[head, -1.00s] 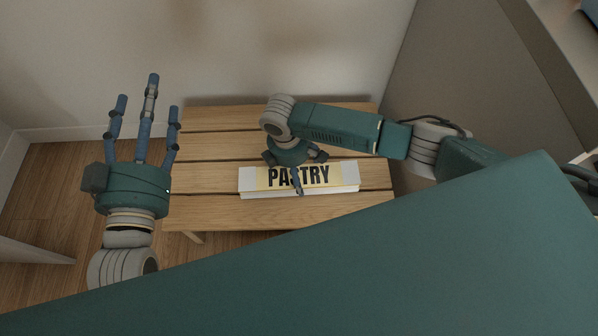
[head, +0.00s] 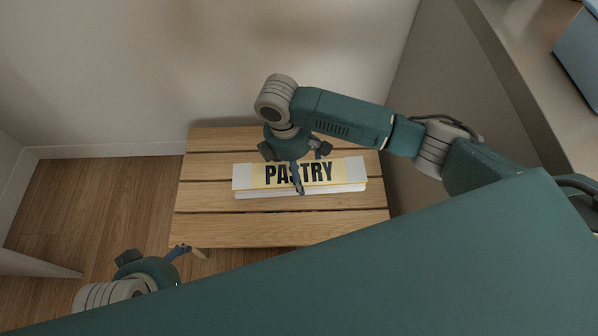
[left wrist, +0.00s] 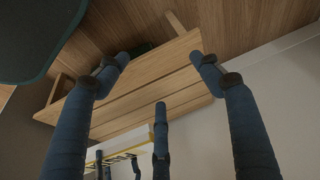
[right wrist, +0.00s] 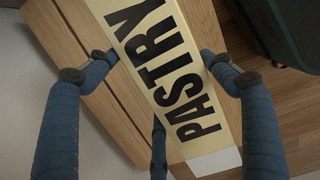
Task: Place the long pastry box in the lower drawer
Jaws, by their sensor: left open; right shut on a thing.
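The long pastry box (head: 345,172), white with a yellow label reading PASTRY, is over the slatted wooden bench in the head view and seems raised slightly off it. My right gripper (head: 298,172) is shut on the box near its middle, with one finger across the near side. In the right wrist view the box (right wrist: 165,75) runs between the fingers. My left gripper (head: 182,250) is open and empty, low at the left, partly hidden behind my own body; its spread fingers show in the left wrist view (left wrist: 160,75). The lower drawer cannot be made out.
The bench (head: 280,230) stands by the wall with bare slats around the box. A grey counter (head: 500,50) rises at the right, with a blue-grey object (head: 580,55) on top. The wooden floor (head: 100,200) left of the bench is clear.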

